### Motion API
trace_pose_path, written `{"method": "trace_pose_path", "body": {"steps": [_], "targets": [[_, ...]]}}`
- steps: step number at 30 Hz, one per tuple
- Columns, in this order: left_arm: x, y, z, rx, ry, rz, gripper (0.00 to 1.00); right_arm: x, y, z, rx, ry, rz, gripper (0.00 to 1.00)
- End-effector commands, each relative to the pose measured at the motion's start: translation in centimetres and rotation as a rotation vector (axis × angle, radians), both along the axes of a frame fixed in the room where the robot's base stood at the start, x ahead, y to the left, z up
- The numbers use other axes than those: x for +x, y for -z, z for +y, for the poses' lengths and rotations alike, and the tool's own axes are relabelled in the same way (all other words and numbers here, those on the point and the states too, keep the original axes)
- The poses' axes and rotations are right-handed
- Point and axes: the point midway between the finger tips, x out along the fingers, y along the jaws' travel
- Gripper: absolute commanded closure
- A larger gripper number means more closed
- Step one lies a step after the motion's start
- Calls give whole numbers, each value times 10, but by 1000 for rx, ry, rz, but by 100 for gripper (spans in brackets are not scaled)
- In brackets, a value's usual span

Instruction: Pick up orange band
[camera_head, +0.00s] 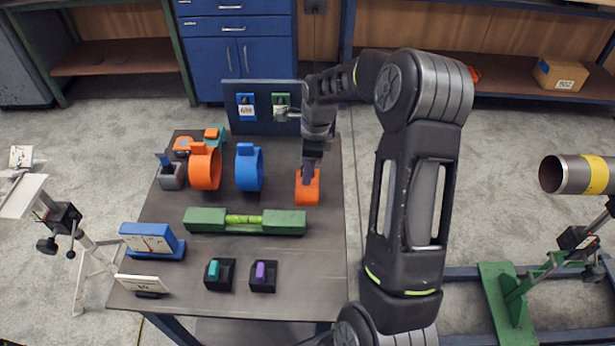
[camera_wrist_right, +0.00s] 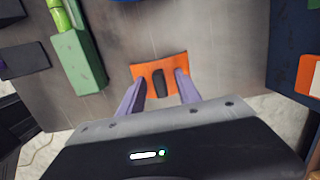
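An orange block-like piece (camera_head: 307,190) lies on the table right of the rings. It also shows in the right wrist view (camera_wrist_right: 143,77), with a dark upright part (camera_wrist_right: 159,84) in its middle. My right gripper (camera_head: 311,172) points down at this piece. In the right wrist view its fingers (camera_wrist_right: 160,76) are apart, one on each side of the dark part, with gaps visible. An orange ring-shaped band (camera_head: 205,166) stands on the table further left, beside a blue ring (camera_head: 249,167). My left gripper is not in view.
A green level (camera_head: 205,219) lies in front of the rings. A blue gauge (camera_head: 152,241) and two small black holders (camera_head: 219,274) stand nearer. A dark upright panel (camera_head: 263,124) is at the back. A pipe (camera_head: 570,174) on a green stand is at far right.

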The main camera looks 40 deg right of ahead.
Motion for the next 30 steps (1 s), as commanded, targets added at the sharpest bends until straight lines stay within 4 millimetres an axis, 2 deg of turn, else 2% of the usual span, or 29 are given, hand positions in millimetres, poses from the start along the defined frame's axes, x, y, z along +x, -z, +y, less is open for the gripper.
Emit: {"method": "trace_pose_path", "body": {"steps": [7, 22, 30], "targets": [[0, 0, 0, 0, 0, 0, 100, 0, 0, 0, 0, 0, 0, 60], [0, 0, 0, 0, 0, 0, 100, 0, 0, 0, 1, 0, 1, 100], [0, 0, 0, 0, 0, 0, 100, -1, 1, 0, 1, 0, 3, 100]]}}
